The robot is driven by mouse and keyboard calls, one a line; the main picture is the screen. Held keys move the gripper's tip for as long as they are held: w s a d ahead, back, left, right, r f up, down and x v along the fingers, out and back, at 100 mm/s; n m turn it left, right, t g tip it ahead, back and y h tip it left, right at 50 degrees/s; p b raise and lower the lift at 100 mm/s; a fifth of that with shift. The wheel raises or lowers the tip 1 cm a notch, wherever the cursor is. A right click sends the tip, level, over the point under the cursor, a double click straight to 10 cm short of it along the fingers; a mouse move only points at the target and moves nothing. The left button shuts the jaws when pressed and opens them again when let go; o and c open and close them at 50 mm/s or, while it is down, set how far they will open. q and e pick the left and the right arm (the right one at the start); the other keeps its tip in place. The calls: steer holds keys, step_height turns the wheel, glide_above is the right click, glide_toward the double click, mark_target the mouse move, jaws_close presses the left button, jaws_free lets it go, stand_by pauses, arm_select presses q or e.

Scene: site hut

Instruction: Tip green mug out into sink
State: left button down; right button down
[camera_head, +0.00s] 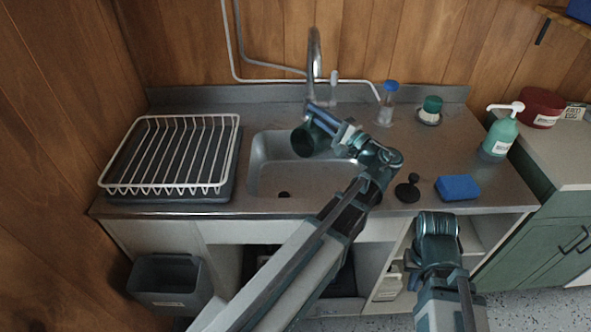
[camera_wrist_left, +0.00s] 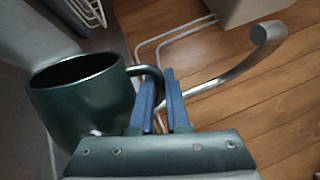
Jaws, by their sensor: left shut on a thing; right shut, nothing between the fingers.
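The green mug (camera_head: 305,141) is held above the sink (camera_head: 263,165), tilted in the head view with its dark mouth turned to the lower left. My left gripper (camera_head: 328,120) is shut on the mug's handle. In the left wrist view the mug (camera_wrist_left: 85,105) is beside the two blue fingers (camera_wrist_left: 163,100), which close around its handle. Its inside looks dark, and I cannot tell what it holds. My right gripper (camera_head: 437,222) is shut and empty in front of the counter, its fingertips barely visible.
A white dish rack (camera_head: 170,155) stands left of the sink. The tap (camera_head: 314,55) rises behind the mug.

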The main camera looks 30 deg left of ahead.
arm_select(q)
steer(key=w+d+f+m+h+b, duration=0.1)
steer(key=w+f+m+b, duration=0.1)
steer(key=w+f+m, duration=0.2)
steer(key=w+d+f+m+t+h+b, duration=0.1)
steer(key=w+f+m, duration=0.3)
steer(key=w+m, duration=0.4)
steer(key=shift+w+m+t+h+b, duration=0.3)
steer(key=shift+m+b, duration=0.15)
steer(key=shift+m, duration=1.95)
steer(key=shift+r, duration=0.1)
